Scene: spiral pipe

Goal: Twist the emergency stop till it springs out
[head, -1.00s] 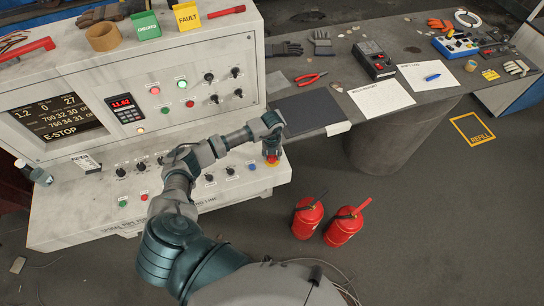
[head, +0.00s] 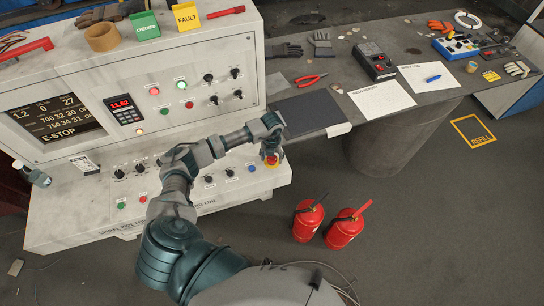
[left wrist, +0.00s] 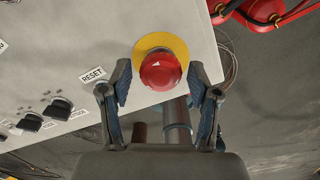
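The emergency stop (head: 272,161) is a red mushroom button on a yellow disc, near the right end of the grey console's lower panel. In the left wrist view, the red button (left wrist: 161,72) shows a white mark on its cap, and its yellow collar (left wrist: 160,45) is visible. My left gripper (head: 270,152) is over the button, pointing down at it. In the left wrist view, its two fingers (left wrist: 160,82) are spread on either side of the button, with visible gaps. The gripper looks open and holds nothing. My right gripper is not in view.
The console screen (head: 50,122) reads E-STOP. A RESET label (left wrist: 93,75) and black knobs (left wrist: 58,107) lie left of the button. Two red fire extinguishers (head: 325,222) stand on the floor. A grey workbench (head: 445,85) with tools and papers is to the right.

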